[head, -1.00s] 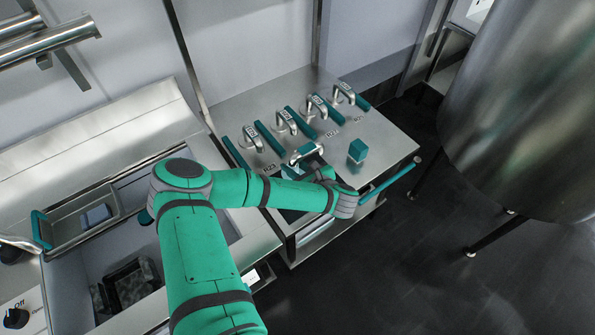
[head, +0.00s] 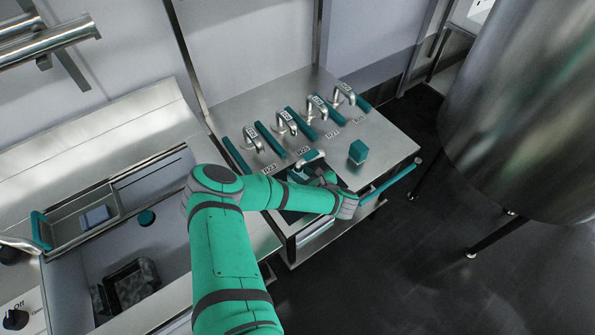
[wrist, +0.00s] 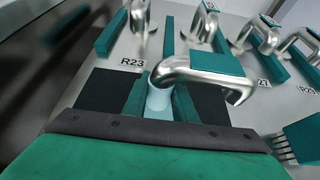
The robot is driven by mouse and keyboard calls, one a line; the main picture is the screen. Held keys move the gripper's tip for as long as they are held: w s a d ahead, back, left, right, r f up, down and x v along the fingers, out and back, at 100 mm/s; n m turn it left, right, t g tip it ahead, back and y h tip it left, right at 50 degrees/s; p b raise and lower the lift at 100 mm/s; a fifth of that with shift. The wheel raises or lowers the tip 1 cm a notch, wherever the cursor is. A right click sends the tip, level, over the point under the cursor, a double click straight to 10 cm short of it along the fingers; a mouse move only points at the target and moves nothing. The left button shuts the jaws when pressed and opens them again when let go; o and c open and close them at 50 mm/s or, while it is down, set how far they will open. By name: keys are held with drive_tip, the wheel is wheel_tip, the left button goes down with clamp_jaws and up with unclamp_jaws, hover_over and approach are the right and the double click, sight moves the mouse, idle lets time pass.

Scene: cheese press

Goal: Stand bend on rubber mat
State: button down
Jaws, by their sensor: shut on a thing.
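The bend held by my gripper is a curved steel pipe (wrist: 185,66) with a teal top. In the head view the bend (head: 308,162) is above the front part of the steel table. My gripper (wrist: 158,98) is shut on its pale lower end, between teal fingers; in the head view my gripper (head: 302,177) is partly hidden by my arm. The black rubber mat (wrist: 98,90) shows on both sides of the fingers. In the head view the mat (head: 290,214) is mostly covered by my arm. I cannot tell whether the bend touches the mat.
Several similar bends (head: 286,120) stand in a row behind, with teal strips (head: 298,122) between them. A teal block (head: 358,151) stands to the right. A sink (head: 110,250) is at left, and a large steel tank (head: 530,110) at right.

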drive_tip(key=c, duration=1.4)
unclamp_jaws()
drive_tip(key=shift+f, duration=0.1)
drive_tip(key=shift+c, duration=0.2)
